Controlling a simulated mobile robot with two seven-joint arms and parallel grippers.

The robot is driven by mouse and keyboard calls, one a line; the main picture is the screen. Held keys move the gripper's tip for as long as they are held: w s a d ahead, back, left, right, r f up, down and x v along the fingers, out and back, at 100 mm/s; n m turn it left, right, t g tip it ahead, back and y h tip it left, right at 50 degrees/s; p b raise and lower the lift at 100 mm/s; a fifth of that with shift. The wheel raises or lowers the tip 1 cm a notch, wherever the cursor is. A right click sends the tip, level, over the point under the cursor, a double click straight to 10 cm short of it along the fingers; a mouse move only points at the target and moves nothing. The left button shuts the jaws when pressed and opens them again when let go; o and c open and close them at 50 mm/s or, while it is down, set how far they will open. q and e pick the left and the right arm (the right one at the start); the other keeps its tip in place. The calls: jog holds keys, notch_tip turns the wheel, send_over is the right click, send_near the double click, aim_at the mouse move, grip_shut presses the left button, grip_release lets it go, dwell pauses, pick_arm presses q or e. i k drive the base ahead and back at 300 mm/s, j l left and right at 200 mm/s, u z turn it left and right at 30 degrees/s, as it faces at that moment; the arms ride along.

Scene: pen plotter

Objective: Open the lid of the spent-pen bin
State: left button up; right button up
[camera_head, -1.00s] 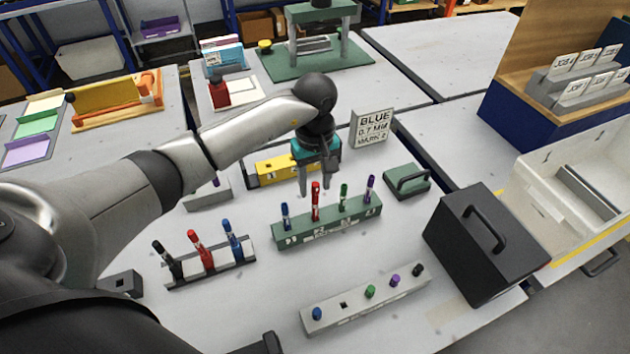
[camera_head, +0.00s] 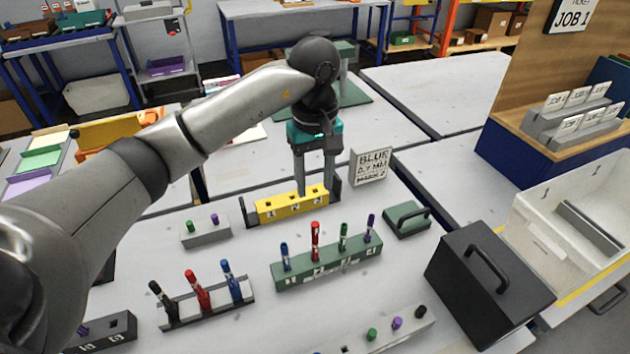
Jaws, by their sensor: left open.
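A dark box (camera_head: 482,290) with a black bar handle on its top stands at the right of the table; it looks like the spent-pen bin, and its top is shut. No label shows on it. My left gripper (camera_head: 315,188) is open, with its fingers pointing down at the yellow numbered block (camera_head: 292,205). It is well to the left of and farther back than the dark box. Its fingers overlap the block in the picture; I cannot tell whether they touch it. My right gripper is not in view.
A green rack (camera_head: 326,266) with several pens and a small green handled block (camera_head: 406,220) lie between the gripper and the box. A sign (camera_head: 370,167) stands behind. A white tray (camera_head: 548,222) sits beside the box on the right.

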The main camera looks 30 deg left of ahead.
aim_at(518, 293)
jog(key=k+l, duration=0.5)
jog(key=k, duration=0.15)
jog(key=k+l, duration=0.5)
jog(key=k, duration=0.2)
